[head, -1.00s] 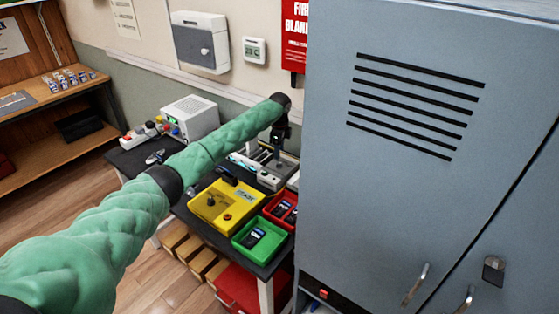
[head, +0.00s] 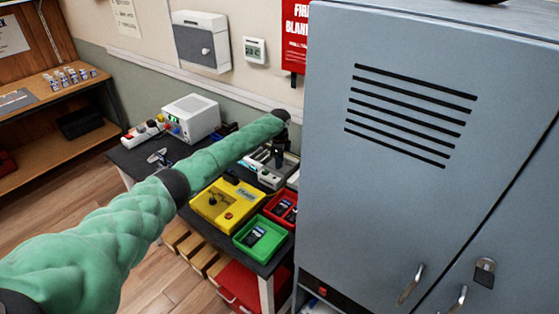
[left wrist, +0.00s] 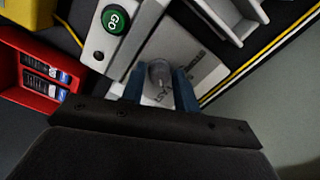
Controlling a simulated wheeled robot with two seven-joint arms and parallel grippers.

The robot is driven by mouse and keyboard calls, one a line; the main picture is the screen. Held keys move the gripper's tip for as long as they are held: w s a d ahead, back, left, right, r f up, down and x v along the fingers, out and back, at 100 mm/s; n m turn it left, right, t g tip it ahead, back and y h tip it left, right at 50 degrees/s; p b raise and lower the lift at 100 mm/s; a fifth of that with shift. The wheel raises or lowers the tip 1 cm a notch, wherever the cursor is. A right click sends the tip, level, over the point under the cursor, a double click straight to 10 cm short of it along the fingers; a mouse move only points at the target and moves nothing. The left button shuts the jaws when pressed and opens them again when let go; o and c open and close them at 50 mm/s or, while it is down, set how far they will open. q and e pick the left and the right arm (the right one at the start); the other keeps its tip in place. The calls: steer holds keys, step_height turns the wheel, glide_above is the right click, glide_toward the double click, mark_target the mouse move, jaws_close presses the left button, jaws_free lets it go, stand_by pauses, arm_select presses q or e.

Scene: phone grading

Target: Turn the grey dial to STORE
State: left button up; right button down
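The grey dial (left wrist: 159,74) shows in the left wrist view on a light plate of the white device (left wrist: 190,62). Small dark lettering lies around the dial, too small and tilted to read surely. My left gripper (left wrist: 160,88) has its two blue fingers on either side of the dial, with a gap visible between them and the dial. In the head view my left gripper (head: 278,155) is down at the device (head: 270,177) at the back of the dark table, and it hides the dial there. My right gripper is in neither view.
A green GO button (left wrist: 115,20) sits beside the dial. A red tray (head: 279,208) and a green tray (head: 259,237) hold phones. A yellow box (head: 228,204) stands left of them. A tall grey cabinet (head: 400,215) closes off the right side.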

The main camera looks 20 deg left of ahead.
arm_select(q)
steer(key=c, duration=0.5)
